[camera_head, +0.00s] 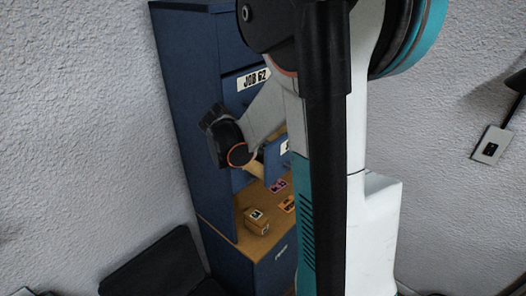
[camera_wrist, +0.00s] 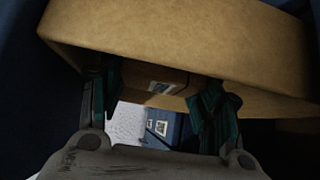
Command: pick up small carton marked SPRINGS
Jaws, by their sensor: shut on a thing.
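In the wrist view a small brown carton (camera_wrist: 140,76) sits between the two fingers of my gripper (camera_wrist: 161,84), which is shut on it. A pale label with a dark picture shows on the carton; I cannot read SPRINGS on it. A wide tan board (camera_wrist: 190,40) fills the upper part of that view, close to the carton; I cannot tell whether they touch. In the head view my arm reaches into the blue cabinet (camera_head: 188,120), and the fingers and held carton cannot be made out there.
Another small carton (camera_head: 256,220) with a pale label stands on the cabinet's wooden ledge (camera_head: 240,203). Pink (camera_head: 278,186) and orange (camera_head: 288,203) labels lie near it. A JOB 62 label (camera_head: 253,80) is on the cabinet above. Cabinet walls leave little room around my gripper.

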